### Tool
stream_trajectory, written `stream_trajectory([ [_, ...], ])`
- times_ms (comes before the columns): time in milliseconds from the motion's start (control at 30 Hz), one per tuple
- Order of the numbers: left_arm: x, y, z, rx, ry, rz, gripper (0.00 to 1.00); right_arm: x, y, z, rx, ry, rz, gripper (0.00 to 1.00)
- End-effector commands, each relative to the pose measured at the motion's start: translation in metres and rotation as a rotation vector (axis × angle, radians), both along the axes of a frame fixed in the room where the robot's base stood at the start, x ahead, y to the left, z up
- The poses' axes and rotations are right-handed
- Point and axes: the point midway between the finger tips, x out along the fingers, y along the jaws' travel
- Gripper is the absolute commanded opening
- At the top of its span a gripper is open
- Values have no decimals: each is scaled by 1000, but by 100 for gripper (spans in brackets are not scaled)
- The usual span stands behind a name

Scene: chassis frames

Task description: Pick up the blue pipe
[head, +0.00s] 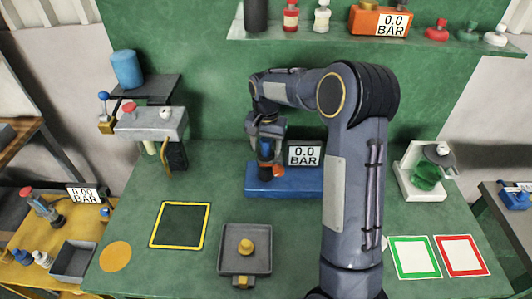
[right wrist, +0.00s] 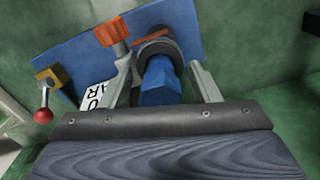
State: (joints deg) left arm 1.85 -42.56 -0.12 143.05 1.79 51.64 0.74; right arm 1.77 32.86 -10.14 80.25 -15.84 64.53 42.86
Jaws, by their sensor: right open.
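The blue pipe (right wrist: 160,84) stands in a dark ring fitting on a blue base (head: 290,182) at the back middle of the bench. In the right wrist view it lies between the two fingers of my right gripper (right wrist: 163,80), which is open around it. Gaps show on both sides, so I see no grip. In the head view my right gripper (head: 266,140) points down over the base and partly hides the pipe (head: 265,150). My left gripper is not in view.
A "0.0 BAR" display (head: 304,155) and an orange knob (right wrist: 112,31) are close to the fingers. A grey tray (head: 232,263) and a yellow-edged square (head: 180,225) lie in front. A blue cylinder (head: 126,69) stands on a left shelf. The bench's left middle is clear.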

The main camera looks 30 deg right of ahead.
Motion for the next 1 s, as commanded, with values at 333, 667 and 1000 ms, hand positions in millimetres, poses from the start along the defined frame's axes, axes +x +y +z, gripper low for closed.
stream_trajectory([
  [333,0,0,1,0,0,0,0,0,0,1,0,0,0,17],
  [667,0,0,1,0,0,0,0,0,0,2,1,-1,0,3],
  [1000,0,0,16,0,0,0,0,-2,-2,21,1,-1,0,3],
])
